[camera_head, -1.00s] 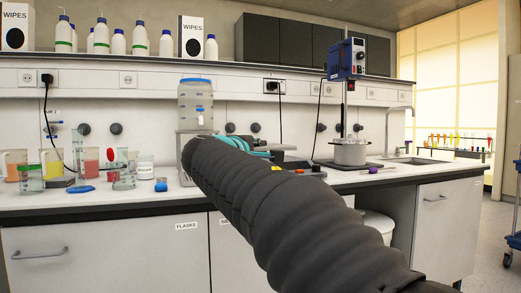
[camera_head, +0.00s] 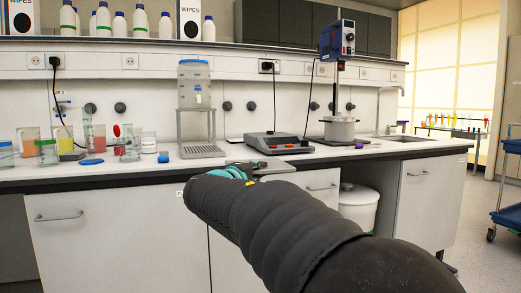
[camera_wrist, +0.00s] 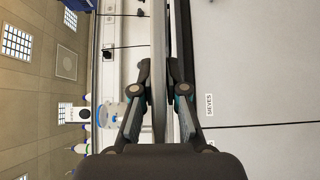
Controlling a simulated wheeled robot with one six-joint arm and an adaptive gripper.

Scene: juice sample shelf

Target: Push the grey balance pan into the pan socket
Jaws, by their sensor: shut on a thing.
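My gripper (camera_wrist: 162,88) is shut on the grey balance pan (camera_wrist: 159,60), which shows edge-on as a thin grey strip between the fingers in the wrist view. In the head view my gripper (camera_head: 258,171) is over the front edge of the bench, partly behind my dark arm sleeve. A low grey device with orange and red buttons (camera_head: 278,144) sits on the bench behind and apart from my gripper. I cannot make out a pan socket in either view.
A stand with a clear blue-lidded container (camera_head: 194,75) is left of the device. A stirrer over a metal pot (camera_head: 339,130) is to the right. Several beakers (camera_head: 47,151) stand at the left. The bench (camera_head: 215,176) has bare room in front of the stand.

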